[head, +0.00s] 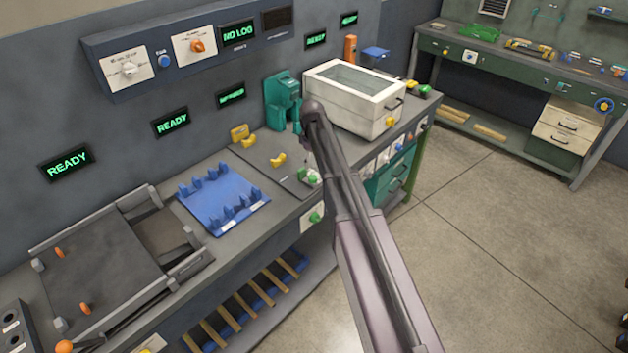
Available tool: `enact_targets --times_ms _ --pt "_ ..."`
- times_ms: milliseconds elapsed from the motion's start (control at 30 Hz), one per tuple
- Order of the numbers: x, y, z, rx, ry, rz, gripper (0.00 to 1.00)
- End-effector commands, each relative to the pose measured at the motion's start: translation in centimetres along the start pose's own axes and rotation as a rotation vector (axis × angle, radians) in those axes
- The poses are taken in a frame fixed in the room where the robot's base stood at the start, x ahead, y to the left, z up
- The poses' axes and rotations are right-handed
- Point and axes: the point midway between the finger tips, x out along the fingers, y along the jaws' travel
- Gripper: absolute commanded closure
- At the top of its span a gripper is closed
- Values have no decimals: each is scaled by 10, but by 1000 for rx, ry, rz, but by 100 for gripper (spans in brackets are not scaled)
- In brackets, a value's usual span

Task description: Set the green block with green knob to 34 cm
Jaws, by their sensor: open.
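A small green block (309,176) sits on the bench near its front edge, just left of my arm. It seems to have a green knob on it, but it is too small to tell clearly. It lies by a dark plate with a pale front edge (292,186); no scale or reading can be made out. My arm crosses in front of the bench, its upper end beside the teal machine. My gripper cannot be made out; it seems hidden behind the arm.
A teal machine (281,98) and a white box with a clear lid (355,95) stand behind. A blue rack (222,199) is farther left. Another green knob (316,217) is on the bench front.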

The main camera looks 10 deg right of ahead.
Motion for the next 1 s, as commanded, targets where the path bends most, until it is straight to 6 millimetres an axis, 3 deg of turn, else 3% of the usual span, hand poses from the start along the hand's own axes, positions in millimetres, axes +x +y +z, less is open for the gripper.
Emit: enact_targets --times_ms 600,1000 --pt "52 0 0 1 0 0 19" --pt "70 0 1 1 0 0 19"
